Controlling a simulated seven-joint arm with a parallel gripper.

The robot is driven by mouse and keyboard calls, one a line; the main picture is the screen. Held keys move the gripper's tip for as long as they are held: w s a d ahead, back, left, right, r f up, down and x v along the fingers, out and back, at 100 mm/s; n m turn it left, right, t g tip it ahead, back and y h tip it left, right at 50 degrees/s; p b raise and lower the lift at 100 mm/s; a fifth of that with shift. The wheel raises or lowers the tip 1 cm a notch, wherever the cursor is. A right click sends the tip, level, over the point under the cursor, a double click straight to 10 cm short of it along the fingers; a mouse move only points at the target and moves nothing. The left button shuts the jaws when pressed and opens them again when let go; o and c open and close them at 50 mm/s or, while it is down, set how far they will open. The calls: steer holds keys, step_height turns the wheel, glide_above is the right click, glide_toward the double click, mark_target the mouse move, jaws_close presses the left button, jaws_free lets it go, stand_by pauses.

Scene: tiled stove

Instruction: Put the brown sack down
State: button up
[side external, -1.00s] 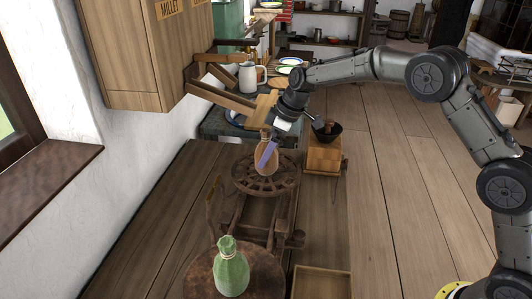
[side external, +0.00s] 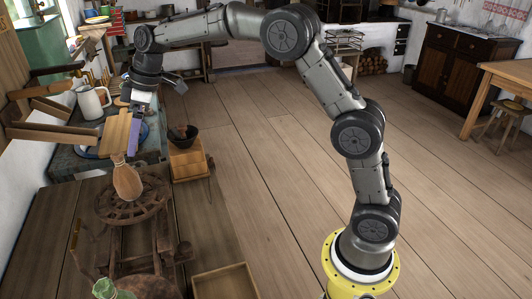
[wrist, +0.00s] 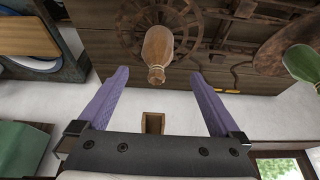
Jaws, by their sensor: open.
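The brown sack (side external: 127,182), tied at its neck, appears upright over the dark wooden wheel (side external: 104,207) in the side view. I cannot tell whether it touches the wheel. In the wrist view the sack (wrist: 157,46) lies beyond the fingertips, its tied neck pointing toward my gripper. My gripper (wrist: 160,76) is open with its two purple fingers wide apart and nothing between them. In the side view my gripper (side external: 134,142) is above the sack, and a wooden board partly hides it.
A green sack (side external: 112,290) shows at the bottom edge. A wooden box with a dark bowl (side external: 183,134) stands right of the wheel. A white jug (side external: 92,102) is on the counter behind. An open wooden crate (side external: 225,283) is at the front.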

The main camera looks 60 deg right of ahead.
steer(key=s+d+r+m+t+h, duration=0.1)
steer(key=s+d+r+m, duration=0.15)
steer(key=s, duration=0.65)
steer(key=s+d+r+m, duration=0.15)
steer(key=s+r, duration=0.25)
steer(key=s, duration=0.5)
steer(key=s+d+f+m+h, duration=0.1)
steer(key=s+f+m, duration=0.1)
steer(key=s, duration=0.8)
steer(key=s+d+f+m+t+h, duration=0.1)
steer(key=s+f, duration=0.3)
steer(key=s, duration=0.5)
steer(key=shift+s+f+m, duration=0.25)
steer(key=shift+s+m, duration=0.15)
steer(key=shift+m, duration=0.5)
